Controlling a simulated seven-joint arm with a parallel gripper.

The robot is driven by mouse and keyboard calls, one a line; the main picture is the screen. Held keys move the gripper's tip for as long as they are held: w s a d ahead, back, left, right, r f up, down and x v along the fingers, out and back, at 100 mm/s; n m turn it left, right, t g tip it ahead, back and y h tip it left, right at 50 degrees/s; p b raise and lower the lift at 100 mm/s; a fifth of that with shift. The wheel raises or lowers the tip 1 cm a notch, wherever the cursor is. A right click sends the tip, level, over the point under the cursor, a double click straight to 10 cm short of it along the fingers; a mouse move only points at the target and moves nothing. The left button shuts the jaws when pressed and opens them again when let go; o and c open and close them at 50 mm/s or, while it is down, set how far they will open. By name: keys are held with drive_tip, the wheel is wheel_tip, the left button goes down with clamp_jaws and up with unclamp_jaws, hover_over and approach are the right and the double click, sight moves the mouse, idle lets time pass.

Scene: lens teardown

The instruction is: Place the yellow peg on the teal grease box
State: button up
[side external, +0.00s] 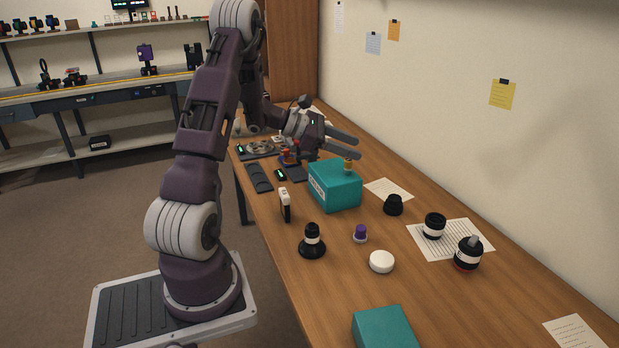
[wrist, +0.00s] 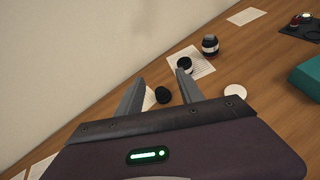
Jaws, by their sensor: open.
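The yellow peg (side external: 348,166) stands upright on top of the teal grease box (side external: 335,190), near the box's far right part, in the side external view. My gripper (side external: 358,146) is open, with its two fingers apart and nothing seen between them. In the side external view the fingers show just above and beyond the peg, apart from it as far as I can tell. The wrist view shows the open gripper (wrist: 160,76) too, but no peg.
Another teal box (side external: 385,330) sits at the near edge. Black lens parts (side external: 468,253), a white cap (side external: 381,261), a purple piece (side external: 360,233) and a black stand (side external: 312,241) occupy the table's middle. A wall bounds the right side.

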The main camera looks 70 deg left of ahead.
drive_tip(key=s+d+r+m+g+h, duration=0.1)
drive_tip(key=d+r+m+g, duration=0.2)
drive_tip(key=d, duration=0.4)
drive_tip(key=s+d+r+m+g+h, duration=0.1)
drive_tip(key=d+r+m+h, duration=0.15)
drive_tip(key=d+m, duration=0.4)
drive_tip(key=s+d+r+m+g+h, duration=0.15)
drive_tip(key=d+r, duration=0.25)
drive_tip(key=d, duration=0.4)
drive_tip(key=s+d+r+m+g+y, duration=0.1)
drive_tip(key=s+d+m+g+y, duration=0.15)
drive_tip(key=s+d+m, duration=0.5)
drive_tip(key=s+m+t+y, duration=0.1)
drive_tip(key=s+m+y, duration=0.5)
drive_tip(key=s+m, duration=0.5)
drive_tip(key=s, duration=0.3)
drive_tip(key=shift+s+d+f+y, duration=0.2)
drive_tip(key=shift+d+f+y, duration=0.05)
drive_tip(key=shift+d+y, duration=0.1)
